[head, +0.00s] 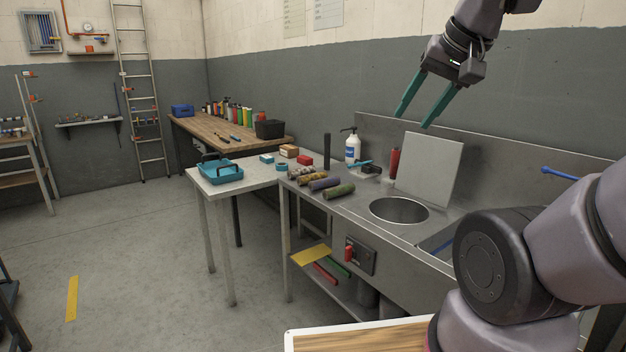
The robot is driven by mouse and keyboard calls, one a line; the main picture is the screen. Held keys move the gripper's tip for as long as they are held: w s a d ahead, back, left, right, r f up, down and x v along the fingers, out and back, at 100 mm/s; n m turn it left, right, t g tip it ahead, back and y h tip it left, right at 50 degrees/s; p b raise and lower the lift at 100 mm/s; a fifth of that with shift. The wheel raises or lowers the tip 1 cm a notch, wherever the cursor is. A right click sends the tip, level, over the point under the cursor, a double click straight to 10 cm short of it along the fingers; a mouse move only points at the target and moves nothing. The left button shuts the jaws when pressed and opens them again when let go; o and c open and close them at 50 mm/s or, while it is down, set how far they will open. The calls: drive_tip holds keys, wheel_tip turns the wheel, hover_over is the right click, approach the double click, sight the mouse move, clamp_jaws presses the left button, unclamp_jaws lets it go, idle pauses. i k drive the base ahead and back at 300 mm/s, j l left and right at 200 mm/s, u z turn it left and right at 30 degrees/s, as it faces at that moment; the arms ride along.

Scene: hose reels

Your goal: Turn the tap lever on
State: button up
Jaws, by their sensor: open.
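My gripper (412,120) is high in the upper right of the head view, in front of the grey wall. Its two teal fingers point down and left, spread apart with nothing between them. A blue lever-like bar (558,173) stands out at the steel back panel on the right; it may be the tap lever, and its right end meets my arm's outline. A red handle (348,253) sits on a dark plate on the sink unit's front. I cannot tell for sure which one is the tap lever. My gripper is well apart from both.
The steel sink counter (375,208) has a round basin (399,210), a leaning grey board (429,168), a white pump bottle (352,148) and several rolls. A white table (215,189) holds a blue tray (222,175). Floor at left is mostly clear.

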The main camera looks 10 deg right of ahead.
sight(545, 170)
drive_tip(key=k+z, duration=0.1)
drive_tip(key=z, duration=1.4)
drive_tip(key=i+j, duration=0.15)
drive_tip(key=j, duration=0.2)
drive_tip(key=i+j, duration=0.15)
drive_tip(key=j, duration=0.15)
drive_tip(key=i+j, duration=0.1)
drive_tip(key=j, duration=0.25)
drive_tip(key=i+j, duration=0.15)
drive_tip(key=j, duration=0.15)
